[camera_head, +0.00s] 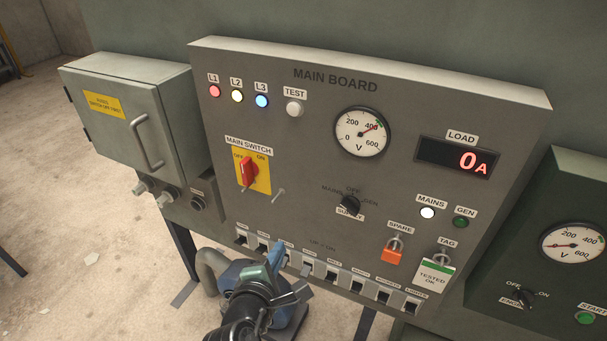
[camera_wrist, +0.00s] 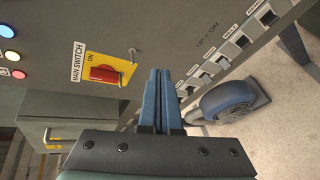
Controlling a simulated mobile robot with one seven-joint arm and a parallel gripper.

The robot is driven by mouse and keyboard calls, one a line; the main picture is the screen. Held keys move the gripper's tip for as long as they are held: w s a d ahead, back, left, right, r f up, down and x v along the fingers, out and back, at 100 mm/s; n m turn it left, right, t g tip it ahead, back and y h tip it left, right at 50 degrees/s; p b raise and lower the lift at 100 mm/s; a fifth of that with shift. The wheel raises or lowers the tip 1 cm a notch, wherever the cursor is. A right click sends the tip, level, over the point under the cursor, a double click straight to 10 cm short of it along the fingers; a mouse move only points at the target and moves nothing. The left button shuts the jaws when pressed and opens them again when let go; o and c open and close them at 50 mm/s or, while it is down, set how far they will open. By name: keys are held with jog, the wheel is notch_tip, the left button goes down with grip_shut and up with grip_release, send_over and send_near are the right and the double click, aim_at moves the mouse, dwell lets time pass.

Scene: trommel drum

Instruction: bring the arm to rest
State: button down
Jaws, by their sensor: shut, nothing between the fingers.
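My gripper (camera_head: 278,258) is shut and empty, in front of the lower left part of the main board (camera_head: 300,150), near the row of breakers. In the wrist view its blue fingers (camera_wrist: 164,95) lie together, pointing at the board between the main switch and the breakers (camera_wrist: 221,62). I cannot tell whether the fingertips touch the board. The red main switch (camera_head: 248,172) sits on a yellow plate; it also shows in the wrist view (camera_wrist: 104,74). My gripper hides part of the breaker row in the head view.
A grey cabinet (camera_head: 130,110) with a handle stands at the left. A green generator panel (camera_head: 545,240) is at the right. A blue pump-like machine (camera_wrist: 228,102) is on the floor below the board. Open floor (camera_head: 70,215) lies at the left.

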notch_tip(320, 180, up, 33)
jog(key=d+m+t+y, duration=0.1)
jog(key=d+m+t, duration=0.2)
jog(key=m+t, duration=0.65)
jog(key=s+d+r+m+t+y, duration=0.1)
jog(key=s+r+m+t, duration=0.1)
jog(key=s+r+m, duration=0.3)
jog(key=s+d+r+m+t, duration=0.1)
jog(key=s+r+m, duration=0.4)
jog(key=s+r, duration=0.5)
notch_tip(320, 180, up, 6)
jog(key=shift+s+r+t+y, duration=0.2)
jog(key=shift+s+t+y, duration=0.2)
jog(key=shift+t, duration=0.35)
